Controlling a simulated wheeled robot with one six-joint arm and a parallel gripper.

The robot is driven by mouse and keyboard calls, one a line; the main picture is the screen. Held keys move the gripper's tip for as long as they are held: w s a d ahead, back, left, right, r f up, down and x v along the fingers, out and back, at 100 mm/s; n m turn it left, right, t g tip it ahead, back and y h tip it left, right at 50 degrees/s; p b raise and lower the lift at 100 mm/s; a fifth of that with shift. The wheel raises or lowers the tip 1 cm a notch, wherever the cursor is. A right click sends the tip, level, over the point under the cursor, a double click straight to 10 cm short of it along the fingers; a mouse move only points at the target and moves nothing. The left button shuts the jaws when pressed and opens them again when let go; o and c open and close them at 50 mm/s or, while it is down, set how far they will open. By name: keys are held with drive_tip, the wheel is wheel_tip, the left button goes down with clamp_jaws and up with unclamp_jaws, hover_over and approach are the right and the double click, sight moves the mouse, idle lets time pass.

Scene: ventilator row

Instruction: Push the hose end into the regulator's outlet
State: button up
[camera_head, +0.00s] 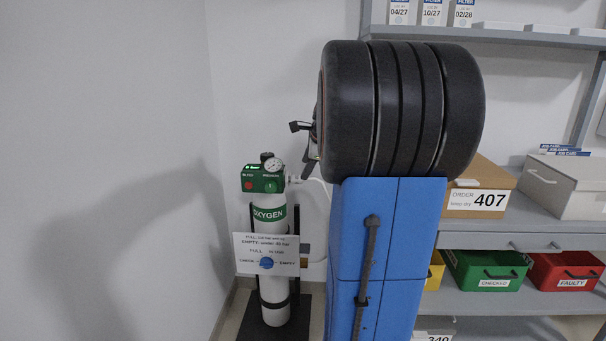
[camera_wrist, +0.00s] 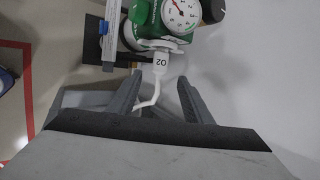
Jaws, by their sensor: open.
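The green regulator (camera_head: 262,181) with its round gauge (camera_head: 273,165) sits on top of the white oxygen cylinder (camera_head: 270,240). In the wrist view the regulator (camera_wrist: 141,28) is at the top, beside the gauge (camera_wrist: 181,12). The white hose end (camera_wrist: 161,62), marked O2, is against the pale outlet (camera_wrist: 165,43) and looks lined up with it; I cannot tell how deep it sits. The white hose (camera_wrist: 148,101) bends down from it between my fingers. My gripper (camera_wrist: 162,82) is open around the hose line, its tips just short of the hose end, apparently not touching it.
A sign card (camera_head: 266,255) hangs on the cylinder's front. A wall is close behind. To the right, a grey shelf (camera_head: 530,240) holds a cardboard box (camera_head: 478,190), a green bin (camera_head: 485,270) and a red bin (camera_head: 567,272).

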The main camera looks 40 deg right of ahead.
drive_tip(key=v, duration=1)
drive_tip(key=shift+s+r, duration=0.15)
drive_tip(key=shift+r, duration=0.05)
drive_tip(key=shift+a, duration=0.1)
drive_tip(key=s+a+f+n+y, duration=0.1)
drive_tip(key=s+a+f+n, duration=0.2)
drive_tip(key=a, duration=0.5)
drive_tip(key=a+f+n+g, duration=0.1)
drive_tip(key=a+f+n, duration=0.2)
drive_tip(key=a+n, duration=0.35)
drive_tip(key=s+a+f+n+y, duration=0.1)
drive_tip(key=s+a+f+n, duration=0.15)
drive_tip(key=a, duration=0.65)
drive_tip(key=s+a+f+n+g, duration=0.1)
drive_tip(key=s+a+f+n, duration=1.2)
drive_tip(key=s+n, duration=0.1)
drive_tip(key=shift+n, duration=0.4)
